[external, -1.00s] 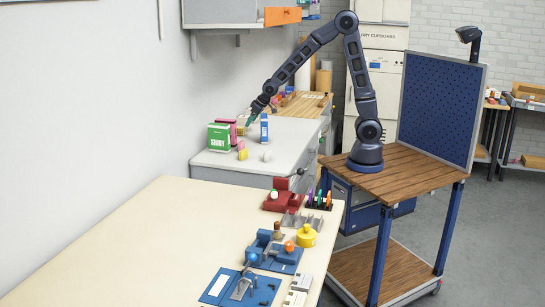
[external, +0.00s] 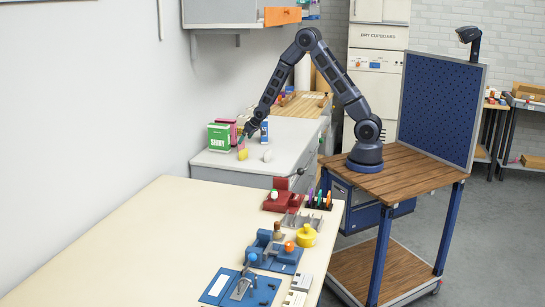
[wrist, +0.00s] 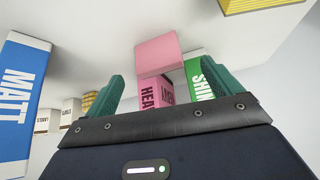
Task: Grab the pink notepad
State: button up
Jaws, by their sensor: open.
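The pink notepad (wrist: 158,52) is a small pink block on the grey worktop. In the wrist view it lies just beyond and between the green fingertips, in front of a larger pink box. My gripper (wrist: 155,75) is open, with nothing between its fingers. In the external view my gripper (external: 246,135) points down over the grey worktop near the boxes, and the pink notepad (external: 241,143) is small and partly hidden there.
A green SHINY box (external: 218,138) and a larger pink box (wrist: 155,94) stand close by. A blue MATT box (wrist: 22,105) stands to the left in the wrist view. A yellow pad (external: 243,154) lies near the notepad. The beige table (external: 150,240) in front is separate.

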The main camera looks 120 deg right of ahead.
aim_at(241, 146)
jog(key=shift+d+r+x, duration=0.1)
jog(key=shift+d+x, duration=0.05)
jog(key=shift+x, duration=1.1)
jog(key=shift+d+r+x, duration=0.1)
jog(key=shift+x, duration=1.1)
jog(key=shift+d+r+x, duration=0.1)
jog(key=shift+d+x, duration=0.05)
jog(key=shift+x, duration=1.1)
jog(key=shift+w, duration=0.15)
jog(key=c, duration=1.1)
jog(key=shift+o, duration=0.2)
